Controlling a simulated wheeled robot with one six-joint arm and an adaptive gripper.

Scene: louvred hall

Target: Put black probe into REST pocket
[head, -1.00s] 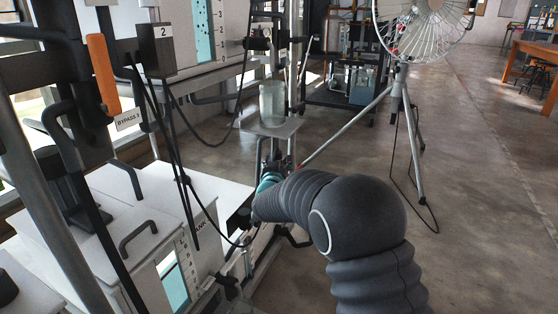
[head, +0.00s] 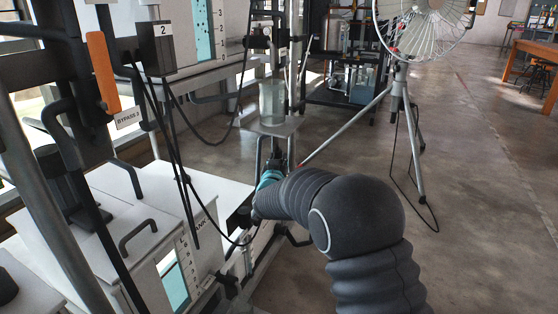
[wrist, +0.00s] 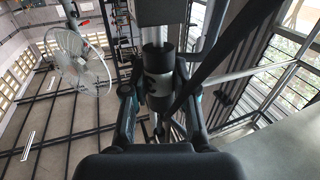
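In the wrist view, a black cylinder with a pale grey, dark-marked band (wrist: 158,88) stands between the fingers of my gripper (wrist: 158,103). It looks like the black probe. A finger lies on each side of it; I cannot tell if both touch it. A silver rod (wrist: 153,35) shows above its black upper end. In the head view my gripper (head: 272,178) is small, partly hidden by my arm, below the plate with the glass beaker (head: 272,103). I cannot make out a REST label or pocket.
White cabinets (head: 165,215) with gauges, cables and pipes crowd the left. An orange handle (head: 102,72) hangs by the BYPASS 2 tag (head: 128,118). A fan on a tripod (head: 398,85) stands behind. The floor at right (head: 480,210) is clear.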

